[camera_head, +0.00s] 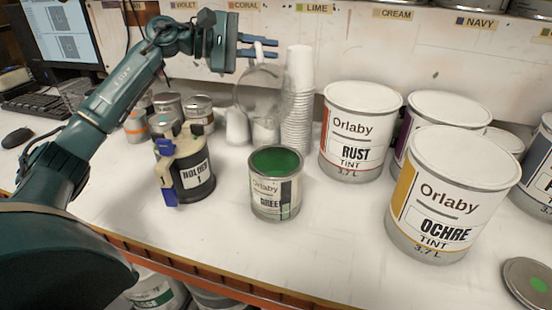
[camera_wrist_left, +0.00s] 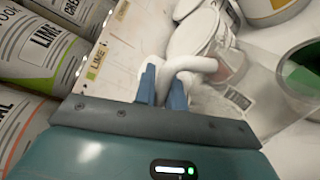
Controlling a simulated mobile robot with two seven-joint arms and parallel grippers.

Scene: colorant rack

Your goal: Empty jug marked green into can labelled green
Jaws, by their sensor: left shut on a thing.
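A clear jug (camera_head: 259,92) is held in the air behind the green can, its handle up. It looks tilted; I cannot make out a green mark or any contents. My left gripper (camera_head: 262,48) is shut on its handle, which shows pale between the blue fingers (camera_wrist_left: 164,88) in the left wrist view. The open can labelled green (camera_head: 277,196) stands upright on the bench, with green paint inside. Its green inside also shows at the right edge of the left wrist view (camera_wrist_left: 305,70). My right gripper is not in view.
A stack of white cups (camera_head: 299,95) stands just right of the jug. The Rust can (camera_head: 357,135) and Ochre can (camera_head: 447,200) stand to the right.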

